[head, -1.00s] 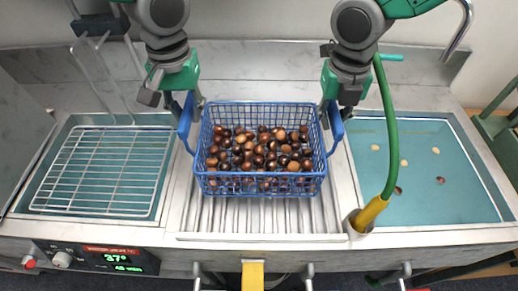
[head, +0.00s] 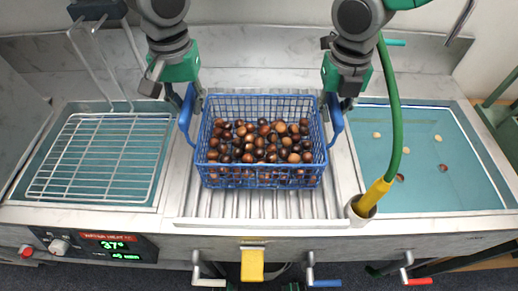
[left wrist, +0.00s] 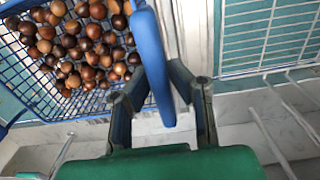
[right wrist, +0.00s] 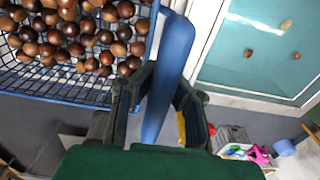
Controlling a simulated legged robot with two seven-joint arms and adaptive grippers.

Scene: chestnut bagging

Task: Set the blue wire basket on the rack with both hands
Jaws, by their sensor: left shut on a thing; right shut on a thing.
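The blue wire basket (head: 262,180), full of brown chestnuts (head: 260,142), is level over the ribbed metal rack (head: 262,207) in the middle of the counter. I cannot tell whether its bottom touches the bars. My left gripper (head: 187,98) is shut on the basket's left blue handle (head: 186,122); the left wrist view shows this handle (left wrist: 152,60) between the fingers. My right gripper (head: 336,99) is shut on the right handle (head: 335,120); the right wrist view shows that handle (right wrist: 172,70) between the fingers. The basket's underside is hidden.
A wire grid (head: 95,160) lies over the left basin. The right basin (head: 440,185) holds water with several floating chestnuts. A green hose with a yellow nozzle (head: 373,197) stands in a holder close to the basket's right. A control panel (head: 105,246) is on the front.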

